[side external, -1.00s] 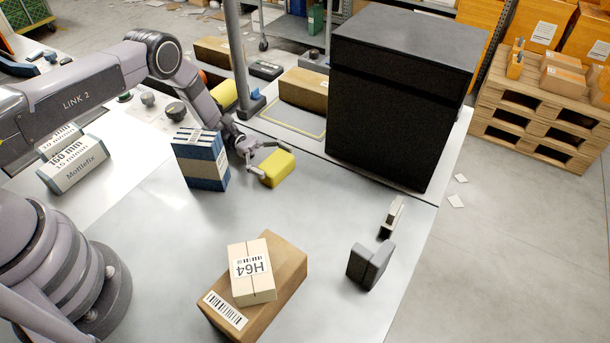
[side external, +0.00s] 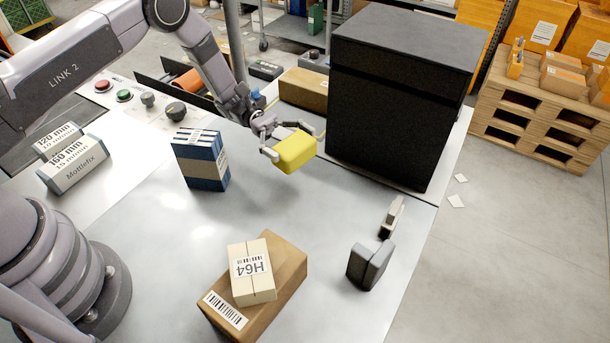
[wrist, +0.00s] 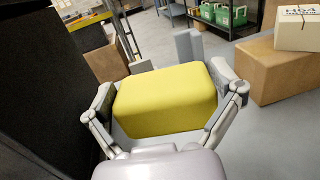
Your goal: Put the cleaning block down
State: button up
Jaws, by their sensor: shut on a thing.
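The cleaning block (side external: 297,151) is a yellow block with rounded edges. My gripper (side external: 291,147) is shut on it, with one finger on each side. The block appears held above the grey table (side external: 270,205), left of the black cabinet. In the wrist view the block (wrist: 165,100) fills the middle between the two fingers of my gripper (wrist: 170,93), and it hides part of the table beyond.
The black cabinet (side external: 395,100) stands close on the right. A blue box (side external: 201,160) stands on the left. A brown carton (side external: 283,285) with a small H64 box (side external: 252,272) lies at the front. A dark grey object (side external: 370,265) stands front right. The table's middle is clear.

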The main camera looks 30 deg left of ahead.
jog(key=s+d+m+g+y, duration=0.1)
jog(key=s+d+m+g, duration=0.2)
jog(key=d, duration=0.4)
jog(key=shift+n, duration=0.6)
jog(key=f, duration=0.5)
jog(key=shift+s+d+f, duration=0.25)
jog(key=shift+s, duration=0.15)
jog(key=shift+f, duration=2.2)
jog(key=shift+f, duration=0.15)
jog(key=o, duration=0.8)
jog(key=shift+o, duration=0.2)
